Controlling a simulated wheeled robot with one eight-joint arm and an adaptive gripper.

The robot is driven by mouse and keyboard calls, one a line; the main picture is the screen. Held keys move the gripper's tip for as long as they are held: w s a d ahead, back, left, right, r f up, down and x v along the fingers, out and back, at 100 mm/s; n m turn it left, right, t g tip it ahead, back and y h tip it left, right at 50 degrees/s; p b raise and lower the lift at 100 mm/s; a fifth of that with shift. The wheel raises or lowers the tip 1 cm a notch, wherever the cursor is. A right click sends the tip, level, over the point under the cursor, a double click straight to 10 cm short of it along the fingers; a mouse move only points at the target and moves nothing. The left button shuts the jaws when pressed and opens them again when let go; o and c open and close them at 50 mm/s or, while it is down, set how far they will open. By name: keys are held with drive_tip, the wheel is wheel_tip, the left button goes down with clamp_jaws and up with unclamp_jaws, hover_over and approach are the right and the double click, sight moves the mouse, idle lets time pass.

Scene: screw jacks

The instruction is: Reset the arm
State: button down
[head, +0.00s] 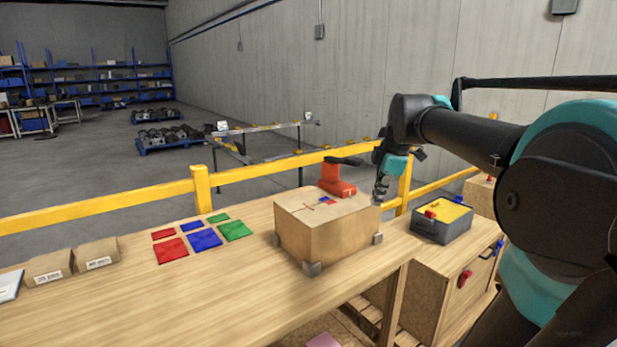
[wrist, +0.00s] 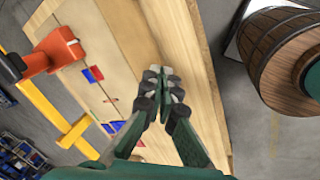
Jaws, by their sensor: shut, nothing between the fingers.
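My gripper (head: 381,190) is at the right rear of the cardboard box (head: 320,238) in the head view, pointing down. In the wrist view its green fingers with dark tips (wrist: 163,88) meet, with nothing between them. An orange-red screw jack (head: 337,178) with a dark handle shows at the rear of the box. The jack also shows at the upper left of the wrist view (wrist: 48,56), apart from my fingers. Small red and blue patches (head: 327,200) lie on the box top. Part of my arm hides the right side of the head view.
Red, blue (head: 205,239) and green mats lie on the wooden table (head: 190,300). Small boxes (head: 98,254) stand at left. A grey bin (head: 430,228) with a yellow top stands right. A yellow rail (head: 270,173) runs behind. A barrel (wrist: 275,55) shows at right in the wrist view.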

drive_tip(key=s+f+m, duration=0.5)
drive_tip(key=f+m, duration=0.1)
drive_tip(key=f, duration=0.3)
drive_tip(key=s+f+m+h, duration=0.1)
drive_tip(key=s+f+m, duration=0.5)
drive_tip(key=f, duration=0.4)
drive_tip(key=s+f+m, duration=0.6)
drive_tip(key=f, duration=0.4)
drive_tip(key=shift+d+t+h, duration=0.3)
drive_tip(key=shift+t, duration=0.1)
